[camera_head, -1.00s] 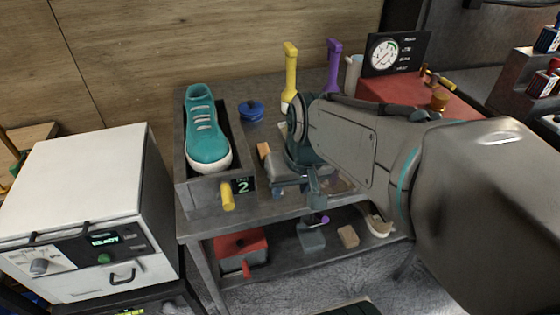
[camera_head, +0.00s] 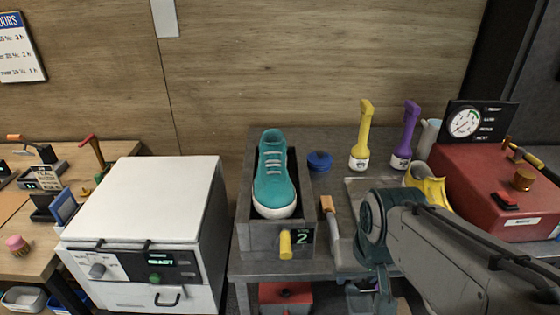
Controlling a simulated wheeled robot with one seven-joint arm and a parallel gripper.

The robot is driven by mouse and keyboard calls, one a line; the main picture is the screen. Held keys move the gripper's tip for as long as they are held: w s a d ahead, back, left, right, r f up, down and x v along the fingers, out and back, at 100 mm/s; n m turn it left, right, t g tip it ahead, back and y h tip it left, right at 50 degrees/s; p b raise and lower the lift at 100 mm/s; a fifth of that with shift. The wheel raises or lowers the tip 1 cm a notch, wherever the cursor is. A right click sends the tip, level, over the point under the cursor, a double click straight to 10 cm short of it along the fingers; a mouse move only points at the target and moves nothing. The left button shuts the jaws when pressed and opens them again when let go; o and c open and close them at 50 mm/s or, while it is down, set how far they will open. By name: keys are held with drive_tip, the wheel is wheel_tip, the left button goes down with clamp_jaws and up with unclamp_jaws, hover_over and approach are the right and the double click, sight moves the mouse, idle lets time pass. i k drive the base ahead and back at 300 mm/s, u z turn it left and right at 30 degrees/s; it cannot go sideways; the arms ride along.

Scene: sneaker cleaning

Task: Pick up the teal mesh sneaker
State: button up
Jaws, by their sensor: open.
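The teal sneaker (camera_head: 272,180) with white laces and a white sole rests in a dark grey open box (camera_head: 245,209) on the grey bench, its toe toward me. The box has a yellow handle and a green "2" display on its front. My gripper (camera_head: 362,290) is low at the bench's front edge, to the right of the box and apart from the sneaker. My arm partly hides it, and nothing shows held in it.
A white machine (camera_head: 150,205) stands left of the box. A blue round item (camera_head: 319,161), a brush (camera_head: 328,210), a yellow bottle (camera_head: 362,140) and a purple bottle (camera_head: 405,140) are right of it. A red machine (camera_head: 500,190) with a gauge stands far right.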

sight(274, 197)
drive_tip(key=z, duration=1.15)
drive_tip(key=k, duration=0.9)
drive_tip(key=u, duration=1.15)
drive_tip(key=i, duration=1)
